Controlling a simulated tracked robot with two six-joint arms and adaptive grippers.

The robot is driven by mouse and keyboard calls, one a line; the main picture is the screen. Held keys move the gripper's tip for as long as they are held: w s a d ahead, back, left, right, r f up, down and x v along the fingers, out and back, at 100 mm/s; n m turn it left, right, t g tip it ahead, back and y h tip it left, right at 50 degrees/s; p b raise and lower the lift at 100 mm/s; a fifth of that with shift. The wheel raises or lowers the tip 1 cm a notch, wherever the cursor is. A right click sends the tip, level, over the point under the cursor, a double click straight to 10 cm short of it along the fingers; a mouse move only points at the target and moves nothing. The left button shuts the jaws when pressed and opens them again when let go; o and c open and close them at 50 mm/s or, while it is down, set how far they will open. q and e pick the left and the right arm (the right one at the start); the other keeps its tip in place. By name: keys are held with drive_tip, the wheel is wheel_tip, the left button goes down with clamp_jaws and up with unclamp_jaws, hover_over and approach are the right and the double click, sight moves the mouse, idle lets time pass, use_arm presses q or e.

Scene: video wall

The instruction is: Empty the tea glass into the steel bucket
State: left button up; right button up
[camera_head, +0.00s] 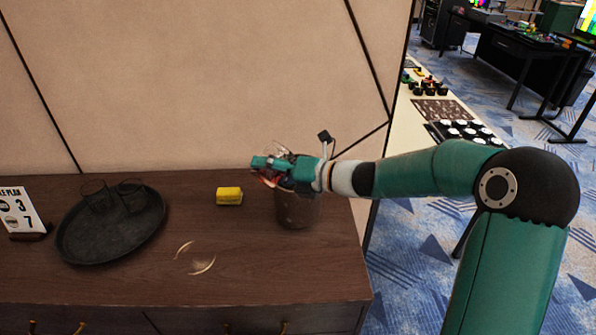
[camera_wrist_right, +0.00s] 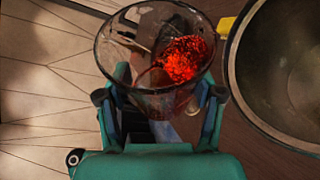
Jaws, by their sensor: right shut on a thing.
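My right gripper (camera_head: 268,168) is shut on the tea glass (camera_wrist_right: 122,68), a clear glass with its mouth toward the wrist camera. Bright red tea (camera_wrist_right: 184,60) shows in it, gathered on the side toward the bucket. In the head view the glass is mostly hidden by my gripper, and its exact tilt is hard to tell. The steel bucket (camera_head: 297,213) stands on the cabinet top, with my gripper above its rim. In the right wrist view the bucket (camera_wrist_right: 285,75) is close to the right of the glass, and the inside I see looks empty. My left gripper is not in view.
A dark round tray (camera_head: 110,247) holds two glasses farther left. A numbered sign (camera_head: 17,209) stands at the left edge. A wall rises behind.

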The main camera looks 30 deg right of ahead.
drive_tip(key=shift+f+m, duration=0.1)
drive_tip(key=shift+m, duration=0.2)
drive_tip(key=shift+r+m+y, duration=0.25)
drive_tip(key=shift+m+y, duration=0.05)
drive_tip(key=shift+d+r+m, duration=0.1)
drive_tip(key=shift+r+m, duration=0.15)
drive_tip(key=shift+m, duration=0.15)
drive_tip(key=shift+w+d+r+m+t+y+p, duration=0.15)
drive_tip(key=shift+d+r+m+t+y+p, duration=0.1)
drive_tip(key=shift+d+m+p, duration=0.2)
drive_tip(key=shift+w+d+r+m+t+y+p, duration=0.15)
drive_tip(key=shift+d+r+m+y+p, duration=0.1)
drive_tip(key=shift+d+m+p, duration=0.15)
idle(0.7)
drive_tip(key=shift+s+a+f+m, duration=0.1)
drive_tip(key=shift+a+m, duration=0.15)
drive_tip(key=shift+p, duration=0.35)
drive_tip(key=shift+d+f+m+t+p, duration=0.1)
drive_tip(key=shift+f+m+t+p, duration=0.1)
drive_tip(key=shift+m+t+p, duration=0.25)
